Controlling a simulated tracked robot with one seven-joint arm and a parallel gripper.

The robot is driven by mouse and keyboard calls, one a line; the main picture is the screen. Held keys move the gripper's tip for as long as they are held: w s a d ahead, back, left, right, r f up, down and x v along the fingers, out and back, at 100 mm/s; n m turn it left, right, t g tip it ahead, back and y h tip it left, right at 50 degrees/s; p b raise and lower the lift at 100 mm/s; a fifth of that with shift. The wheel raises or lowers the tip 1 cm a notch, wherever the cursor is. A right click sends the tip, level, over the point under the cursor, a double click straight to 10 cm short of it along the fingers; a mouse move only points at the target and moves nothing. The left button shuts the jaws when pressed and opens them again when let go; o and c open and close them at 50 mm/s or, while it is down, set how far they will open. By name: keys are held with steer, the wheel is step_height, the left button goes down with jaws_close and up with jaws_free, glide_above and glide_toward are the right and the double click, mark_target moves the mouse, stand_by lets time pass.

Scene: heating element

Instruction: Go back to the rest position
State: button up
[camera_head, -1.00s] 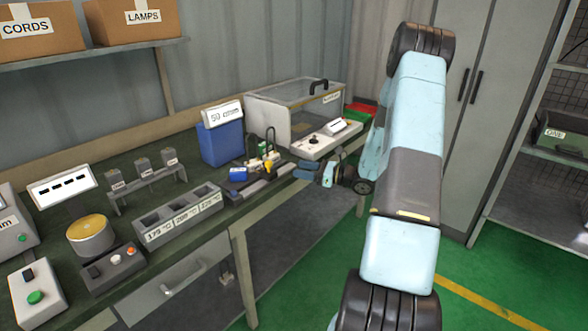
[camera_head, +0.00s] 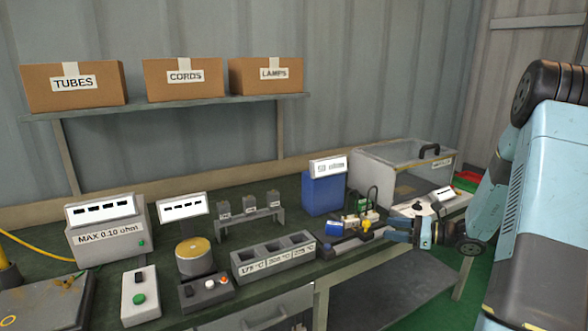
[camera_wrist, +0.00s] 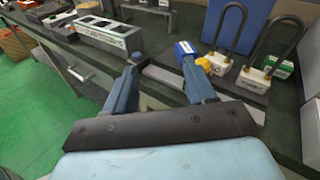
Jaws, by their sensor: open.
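My gripper (camera_head: 393,230) is at the front edge of the workbench, in the right half of the head view, beside a small group of parts. In the wrist view my gripper (camera_wrist: 160,80) has its two blue fingers spread apart, with nothing held between them. The fingers point over the bench edge. Just past the right finger are a blue-and-white block (camera_wrist: 187,48) and padlock-like pieces with dark loops (camera_wrist: 258,78). My arm comes in from the right side of the head view.
A three-slot temperature block (camera_head: 273,258), a blue container (camera_head: 323,193) and a clear-lidded case (camera_head: 400,176) stand on the bench. A meter box (camera_head: 107,232) is at left. A shelf (camera_head: 190,107) carries cardboard boxes. Green floor is open in front.

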steer(key=s+a+r+n+g+h, duration=0.5)
steer(key=s+a+r+n+g, duration=0.2)
steer(key=s+a+r+n, duration=0.65)
steer(key=s+d+r+n+t+h, duration=0.2)
steer(key=s+r+n+h, duration=0.2)
steer(key=s, duration=0.5)
steer(key=s+d+r+n+t+h, duration=0.2)
steer(key=s+r+n+t+h, duration=0.1)
steer(key=s, duration=0.6)
step_height(320, 180, up, 2)
steer(key=shift+s+d+r+n+h, duration=0.1)
steer(key=shift+s+d+n+h, duration=0.25)
steer(key=shift+n+h, duration=0.6)
steer(key=shift+m+h, duration=0.25)
steer(key=shift+m, duration=0.05)
steer(key=shift+c, duration=0.5)
